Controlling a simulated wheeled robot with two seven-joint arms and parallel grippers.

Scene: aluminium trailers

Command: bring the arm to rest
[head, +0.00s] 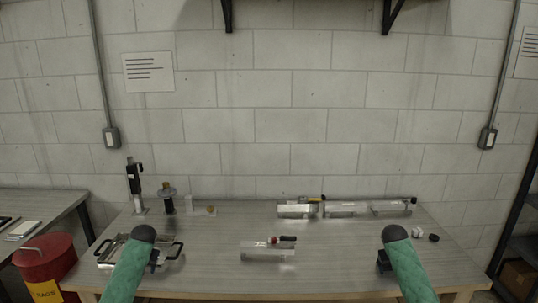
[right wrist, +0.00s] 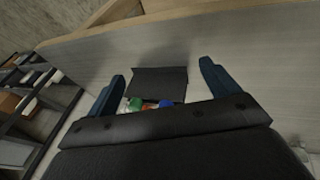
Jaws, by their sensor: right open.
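My left arm (head: 124,270) and right arm (head: 408,268), in green sleeves, rise from the bottom of the head view over the front of the bench. Dark parts show beside each arm, but no fingertips can be made out there. My right gripper (right wrist: 162,84) shows in the right wrist view. Its two blue fingers stand wide apart with nothing held between them. My left gripper's fingers are hidden.
The bench (head: 220,235) carries an aluminium trailer (head: 262,254) at front middle, several more behind, and a handled tray (head: 170,252) near my left arm. A red bin (head: 45,262) stands left. A dark plate (right wrist: 160,80) and coloured caps (right wrist: 136,103) lie beyond my right fingers.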

